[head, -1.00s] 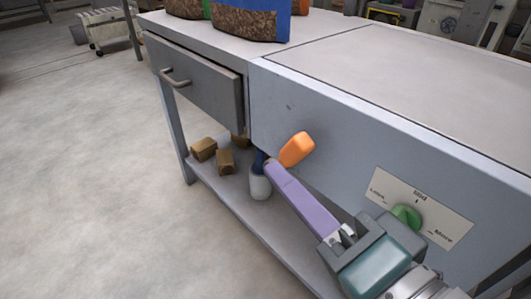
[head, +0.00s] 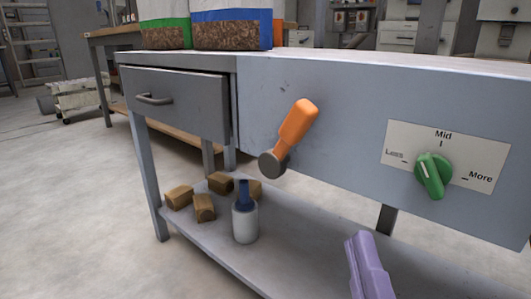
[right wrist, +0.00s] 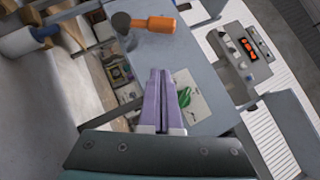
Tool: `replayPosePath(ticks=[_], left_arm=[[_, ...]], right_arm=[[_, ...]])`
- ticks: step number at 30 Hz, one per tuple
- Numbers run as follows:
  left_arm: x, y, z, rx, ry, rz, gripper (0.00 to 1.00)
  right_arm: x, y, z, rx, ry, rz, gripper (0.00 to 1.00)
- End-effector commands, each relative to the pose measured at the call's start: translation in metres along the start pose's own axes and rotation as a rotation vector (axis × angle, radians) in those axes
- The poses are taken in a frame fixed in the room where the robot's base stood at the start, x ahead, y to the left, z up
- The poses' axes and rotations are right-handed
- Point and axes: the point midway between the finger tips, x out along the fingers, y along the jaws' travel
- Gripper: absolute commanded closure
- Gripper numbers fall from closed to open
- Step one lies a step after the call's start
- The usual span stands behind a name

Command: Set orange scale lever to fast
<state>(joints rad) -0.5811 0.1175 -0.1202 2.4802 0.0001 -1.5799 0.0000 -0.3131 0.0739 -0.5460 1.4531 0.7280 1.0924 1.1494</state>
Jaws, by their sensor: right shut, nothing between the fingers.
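The orange lever (head: 298,122) is on the front panel of the bench. It tilts up and to the right from its round grey pivot (head: 271,163). In the right wrist view the orange lever (right wrist: 155,24) lies beyond the fingertips, near the top. My right gripper (head: 362,238) has purple fingers, shut and empty, below and to the right of the lever and apart from it. The fingers also show in the right wrist view (right wrist: 159,75). No fast mark shows beside the lever. My left gripper is not in view.
A green knob (head: 431,174) on a white Less, Mid, More plate (head: 400,147) sits right of the lever. A closed-looking drawer (head: 185,102) is at left. The lower shelf (head: 285,255) holds a white bottle (head: 244,222) and several brown blocks (head: 203,207).

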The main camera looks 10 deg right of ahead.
Motion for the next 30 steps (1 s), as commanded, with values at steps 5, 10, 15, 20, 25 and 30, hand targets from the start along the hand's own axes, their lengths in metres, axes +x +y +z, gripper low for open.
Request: replayPosePath(ticks=[5,10,15,20,25,30], left_arm=[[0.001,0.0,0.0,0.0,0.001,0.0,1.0],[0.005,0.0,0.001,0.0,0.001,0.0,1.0],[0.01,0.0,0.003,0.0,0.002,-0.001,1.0],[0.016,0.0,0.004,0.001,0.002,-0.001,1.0],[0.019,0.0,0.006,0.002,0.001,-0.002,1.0],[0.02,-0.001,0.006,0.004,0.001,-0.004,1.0]], right_arm=[[0.011,0.0,0.0,0.001,0.001,-0.003,1.0],[0.04,0.0,0.0,0.001,0.0,-0.007,1.0],[0.078,0.0,0.0,0.001,-0.002,-0.005,1.0],[0.107,0.001,0.005,0.004,0.0,-0.004,1.0],[0.122,0.001,0.021,0.002,0.001,-0.002,1.0],[0.128,0.0,0.028,-0.001,-0.001,0.0,1.0]])
